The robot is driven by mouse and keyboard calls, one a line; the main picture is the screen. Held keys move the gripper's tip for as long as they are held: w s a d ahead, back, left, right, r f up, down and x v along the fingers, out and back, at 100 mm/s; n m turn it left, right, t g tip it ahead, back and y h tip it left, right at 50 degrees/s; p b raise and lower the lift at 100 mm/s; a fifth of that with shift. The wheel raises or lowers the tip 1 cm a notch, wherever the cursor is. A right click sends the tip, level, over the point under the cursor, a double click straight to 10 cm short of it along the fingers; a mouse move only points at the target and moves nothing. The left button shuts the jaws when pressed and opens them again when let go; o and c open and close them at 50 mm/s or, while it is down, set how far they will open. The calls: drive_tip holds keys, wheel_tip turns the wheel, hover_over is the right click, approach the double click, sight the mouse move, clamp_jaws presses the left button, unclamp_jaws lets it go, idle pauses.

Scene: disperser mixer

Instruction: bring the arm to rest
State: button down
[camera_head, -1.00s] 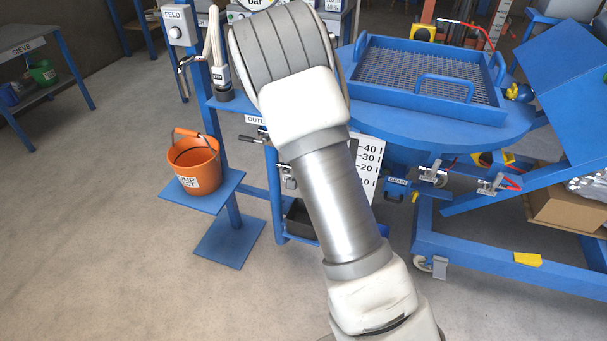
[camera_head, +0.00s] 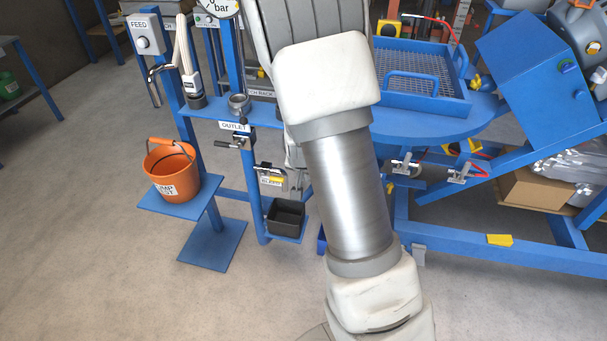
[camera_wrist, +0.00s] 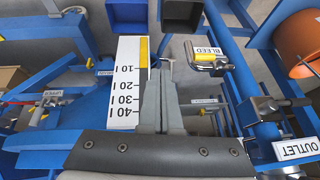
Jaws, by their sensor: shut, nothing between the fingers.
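My arm (camera_head: 345,195) rises from the bottom of the head view and covers the middle of the picture. My gripper is hidden behind it there. In the wrist view my gripper (camera_wrist: 162,75) is shut and empty, its grey fingers together. The fingers lie in front of the white scale plate (camera_wrist: 127,85) and a blue frame. The BLEED fitting (camera_wrist: 207,55) is to the right of the fingertips, apart from them in the picture.
An orange bucket (camera_head: 173,172) stands on a blue shelf at the left. A blue mesh tray (camera_head: 410,75) sits on the round blue top. A black bin (camera_head: 286,217) is low beside my arm.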

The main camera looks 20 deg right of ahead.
drive_tip(key=shift+r, duration=0.1)
drive_tip(key=s+a+r+n+y, duration=0.1)
drive_tip(key=s+a+r+n, duration=0.3)
drive_tip(key=s+r, duration=0.5)
drive_tip(key=s+a+r+n+y, duration=0.15)
drive_tip(key=s+a+r, duration=0.4)
drive_tip(key=r, duration=0.65)
drive_tip(key=s+r+n, duration=0.2)
drive_tip(key=s+r, duration=0.1)
drive_tip(key=s, duration=0.7)
wheel_tip(320, 180, up, 19)
drive_tip(key=p, duration=1.8)
drive_tip(key=shift+s+a+f+t, duration=0.2)
drive_tip(key=shift+s+a+t, duration=0.1)
drive_tip(key=shift+s+a, duration=0.1)
